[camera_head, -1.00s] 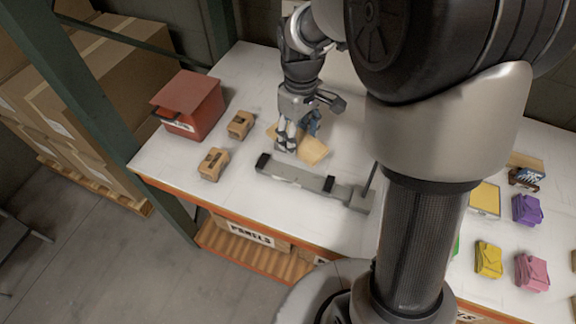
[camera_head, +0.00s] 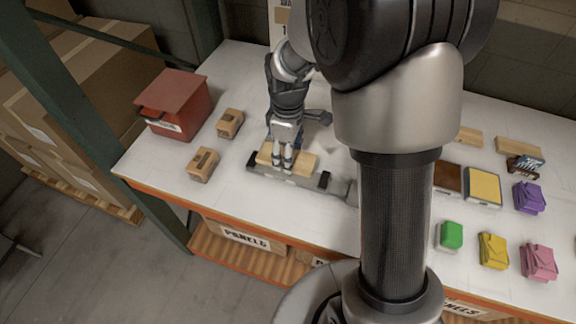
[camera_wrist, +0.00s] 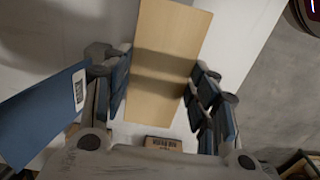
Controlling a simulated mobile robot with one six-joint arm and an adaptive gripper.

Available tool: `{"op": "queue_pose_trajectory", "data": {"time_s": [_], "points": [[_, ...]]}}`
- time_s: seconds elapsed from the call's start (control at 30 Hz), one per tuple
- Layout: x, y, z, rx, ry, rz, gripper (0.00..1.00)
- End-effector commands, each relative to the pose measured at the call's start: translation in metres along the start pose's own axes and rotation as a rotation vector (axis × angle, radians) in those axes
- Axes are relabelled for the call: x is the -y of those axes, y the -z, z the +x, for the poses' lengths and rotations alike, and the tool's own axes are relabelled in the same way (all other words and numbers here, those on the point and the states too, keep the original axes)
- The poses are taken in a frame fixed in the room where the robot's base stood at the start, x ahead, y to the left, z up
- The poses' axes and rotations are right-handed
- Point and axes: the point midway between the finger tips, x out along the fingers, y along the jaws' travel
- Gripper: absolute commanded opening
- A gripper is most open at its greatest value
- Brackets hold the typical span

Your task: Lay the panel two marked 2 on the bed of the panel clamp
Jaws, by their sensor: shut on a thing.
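The panel is a pale wooden board (camera_head: 303,160). No number can be read on it. My gripper (camera_head: 284,166) points down and is shut on the panel. In the wrist view the panel (camera_wrist: 165,60) lies between the two finger sets of my gripper (camera_wrist: 160,95). The panel clamp (camera_head: 340,188) is a long grey bar with dark end pieces on the white table. The panel is lined up along the clamp and overlaps its back side in the head view. I cannot tell whether the panel touches the bed or hangs just above it.
Two small wooden blocks (camera_head: 230,123) (camera_head: 203,164) stand left of the clamp, near a red box (camera_head: 176,104). At the right are a green piece (camera_head: 451,236), yellow (camera_head: 493,250), pink (camera_head: 538,262) and purple (camera_head: 529,197) pieces. The table's front edge runs close before the clamp.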

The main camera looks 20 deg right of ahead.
Motion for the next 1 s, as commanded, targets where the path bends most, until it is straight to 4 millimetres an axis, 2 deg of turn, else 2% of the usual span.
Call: {"op": "queue_pose_trajectory", "data": {"time_s": [0.17, 0.4, 0.8, 0.83, 1.0], "points": [[0.0, 0.0, 0.013, 0.001, 0.001, 0.0, 0.28], [0.0, 0.0, 0.046, 0.0, 0.0, 0.0, 0.28], [0.0, 0.0, 0.051, -0.001, -0.001, 0.0, 0.28], [0.0, 0.0, 0.05, -0.001, -0.001, 0.0, 0.56], [0.0, 0.0, 0.049, 0.0, -0.001, 0.0, 0.67]]}}
